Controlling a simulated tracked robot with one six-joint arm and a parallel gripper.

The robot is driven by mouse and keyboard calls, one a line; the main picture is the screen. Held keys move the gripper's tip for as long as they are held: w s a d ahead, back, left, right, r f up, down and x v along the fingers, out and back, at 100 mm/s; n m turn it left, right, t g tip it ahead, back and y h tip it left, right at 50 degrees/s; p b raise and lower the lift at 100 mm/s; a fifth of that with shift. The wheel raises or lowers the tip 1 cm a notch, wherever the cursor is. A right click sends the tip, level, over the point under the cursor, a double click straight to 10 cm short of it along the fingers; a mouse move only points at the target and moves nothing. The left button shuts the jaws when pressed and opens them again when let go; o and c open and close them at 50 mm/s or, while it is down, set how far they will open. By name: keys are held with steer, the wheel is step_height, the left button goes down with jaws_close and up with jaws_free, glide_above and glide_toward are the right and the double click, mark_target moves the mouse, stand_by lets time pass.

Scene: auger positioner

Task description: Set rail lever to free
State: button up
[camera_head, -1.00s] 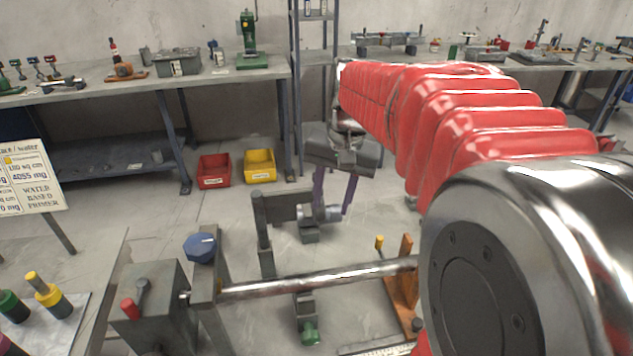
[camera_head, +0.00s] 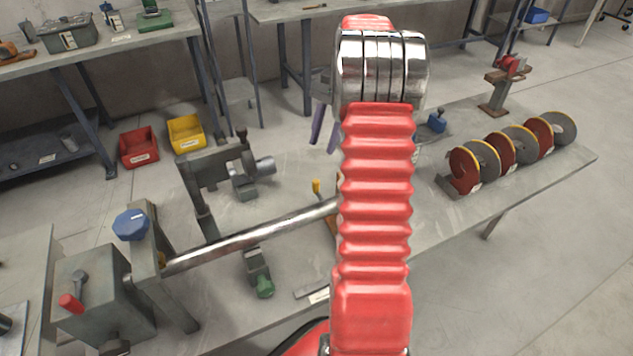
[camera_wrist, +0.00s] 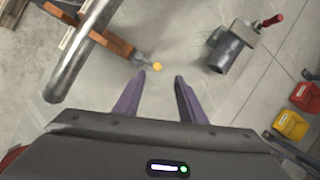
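Which lever is the rail lever is not marked. A shiny round bar (camera_head: 250,238) runs from a grey block (camera_head: 105,290) at left to behind my arm. The block carries a red-tipped lever (camera_head: 72,302). A yellow-tipped lever (camera_head: 317,187) stands near the bar's right end; its yellow tip (camera_wrist: 157,66) shows in the wrist view beside an orange-brown support (camera_wrist: 105,38). My gripper (camera_wrist: 163,82) is open and empty, its purple fingers apart, with the yellow tip just beyond them in the picture. The fingers (camera_head: 325,128) are partly hidden by my arm in the head view.
A grey fixture with a cylinder (camera_wrist: 230,52) and a red-ended handle (camera_wrist: 272,20) is at upper right in the wrist view. A blue knob (camera_head: 131,225) and green knob (camera_head: 265,287) flank the bar. Several discs (camera_head: 510,150) stand on the bench's right. Red (camera_head: 139,147) and yellow (camera_head: 187,133) bins lie beyond.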

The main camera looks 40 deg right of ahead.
mark_target(317, 180)
steer(key=shift+s+d+f+m, duration=0.15)
steer(key=shift+d+f+m, duration=0.15)
steer(key=shift+d+f, duration=0.45)
steer(key=x, duration=1.3)
steer(key=shift+s+a+f, duration=0.1)
steer(key=shift+a+f, duration=0.15)
jaws_close()
